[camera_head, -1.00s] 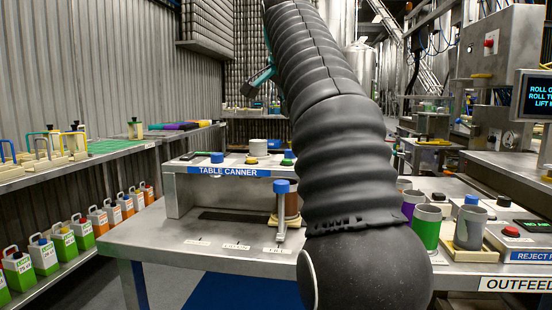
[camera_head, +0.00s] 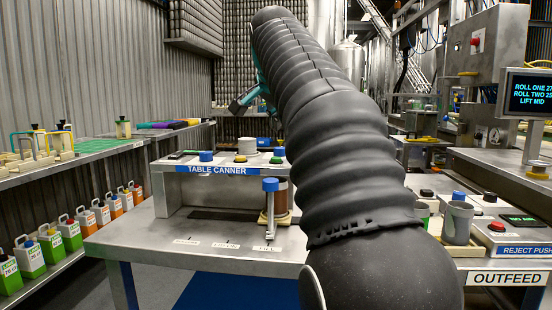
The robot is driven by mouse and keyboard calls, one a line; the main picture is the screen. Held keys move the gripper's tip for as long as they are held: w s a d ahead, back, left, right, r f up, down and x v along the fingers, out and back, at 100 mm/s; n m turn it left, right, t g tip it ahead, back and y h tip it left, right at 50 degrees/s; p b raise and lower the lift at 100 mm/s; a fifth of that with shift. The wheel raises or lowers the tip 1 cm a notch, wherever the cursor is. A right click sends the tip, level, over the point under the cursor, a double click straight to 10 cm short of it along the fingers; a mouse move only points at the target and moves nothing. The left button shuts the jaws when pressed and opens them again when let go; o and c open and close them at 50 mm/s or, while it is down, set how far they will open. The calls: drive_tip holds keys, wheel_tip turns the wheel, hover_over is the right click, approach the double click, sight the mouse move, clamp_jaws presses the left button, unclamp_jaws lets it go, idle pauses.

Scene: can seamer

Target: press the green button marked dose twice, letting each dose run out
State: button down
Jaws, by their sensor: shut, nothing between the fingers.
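The table canner (camera_head: 170,184) is a grey bench unit with a blue name strip, left of centre. On its top, near the right end, is a green button (camera_head: 276,161) below a blue cap; its marking is too small to read. A yellow button (camera_head: 240,160) and a blue knob (camera_head: 206,156) sit to its left. My gripper (camera_head: 237,107) is shut and empty, small and teal and dark, appearing above the canner top in the picture and apart from the green button. My thick black arm hides the area right of the canner.
Right is the outfeed table (camera_head: 462,260) with a grey can (camera_head: 457,221) and a red button (camera_head: 496,226). Left shelves hold several jugs (camera_head: 70,233). The canner's front ledge is mostly clear.

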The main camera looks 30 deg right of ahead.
sight(277, 158)
drive_tip(key=shift+f+b, duration=1.85)
drive_tip(key=shift+f, duration=0.55)
drive_tip(key=shift+f, duration=0.2)
drive_tip(key=shift+f, duration=0.25)
drive_tip(key=shift+f+b, duration=0.4)
drive_tip(key=shift+b, duration=0.1)
idle(0.5)
drive_tip(key=shift+r+p, duration=0.85)
drive_tip(key=shift+p, duration=0.05)
drive_tip(key=shift+r, duration=0.1)
